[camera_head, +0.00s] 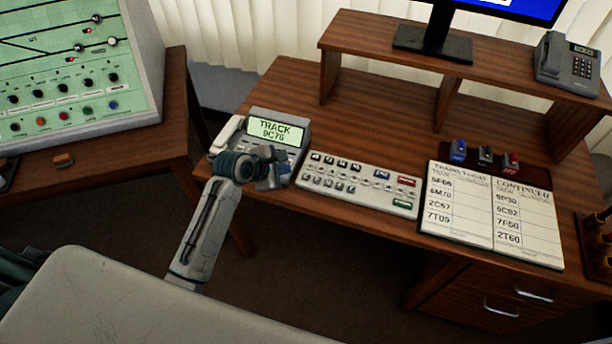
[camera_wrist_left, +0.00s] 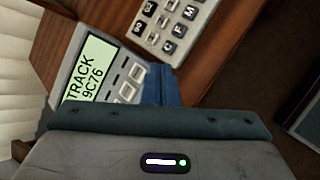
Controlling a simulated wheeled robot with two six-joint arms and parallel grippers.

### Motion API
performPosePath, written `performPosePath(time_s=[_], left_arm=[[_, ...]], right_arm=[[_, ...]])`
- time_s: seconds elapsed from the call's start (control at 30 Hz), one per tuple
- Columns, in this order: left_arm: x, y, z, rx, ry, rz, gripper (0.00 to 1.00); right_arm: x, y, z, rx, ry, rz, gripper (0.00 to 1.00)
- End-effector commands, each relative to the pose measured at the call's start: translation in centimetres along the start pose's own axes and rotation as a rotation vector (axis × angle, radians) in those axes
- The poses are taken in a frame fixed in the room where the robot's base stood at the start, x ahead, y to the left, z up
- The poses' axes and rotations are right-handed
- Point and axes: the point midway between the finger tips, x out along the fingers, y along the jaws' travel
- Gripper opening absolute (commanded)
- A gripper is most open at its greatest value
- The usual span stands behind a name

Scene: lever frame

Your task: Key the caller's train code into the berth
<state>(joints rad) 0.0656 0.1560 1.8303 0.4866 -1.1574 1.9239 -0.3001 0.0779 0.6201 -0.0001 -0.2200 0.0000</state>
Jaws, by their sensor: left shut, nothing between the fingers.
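A grey telephone-like unit with a lit display (camera_head: 275,130) reading "TRACK 9C76" stands at the left end of the wooden desk. Its display (camera_wrist_left: 92,72) and some pale buttons also show in the left wrist view. My left gripper (camera_head: 272,180) is shut and empty, over the front of this unit; it hides part of the unit's front. A pale keypad (camera_head: 358,184) with rows of dark-topped keys, plus blue, red and green keys, lies just right of the gripper. The keypad's corner (camera_wrist_left: 172,22) shows letter keys in the left wrist view. My right gripper is not in view.
A two-page train list (camera_head: 492,214) lies right of the keypad, with blue, black and red stamps (camera_head: 484,155) behind it. A raised shelf carries a monitor (camera_head: 432,42) and a desk phone (camera_head: 568,66). A green track panel (camera_head: 70,70) stands at left.

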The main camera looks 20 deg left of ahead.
Motion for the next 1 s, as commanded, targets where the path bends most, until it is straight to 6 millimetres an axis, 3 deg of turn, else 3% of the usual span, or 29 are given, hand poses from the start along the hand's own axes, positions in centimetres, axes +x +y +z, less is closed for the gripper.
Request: performPosePath(time_s=[0.47,0.6,0.77,1.0], left_arm=[[0.0,0.0,0.0,0.0,0.0,0.0,0.0],[0.6,-0.9,-1.0,0.034,0.017,-0.008,0.0],[3.2,-5.0,-5.2,0.212,0.088,-0.053,0.0],[8.1,-14.8,-14.9,0.575,0.208,-0.184,0.0]], right_arm=[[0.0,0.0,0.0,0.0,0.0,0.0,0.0],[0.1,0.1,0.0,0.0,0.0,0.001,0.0],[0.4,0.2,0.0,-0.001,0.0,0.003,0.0],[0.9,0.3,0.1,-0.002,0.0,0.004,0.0]])
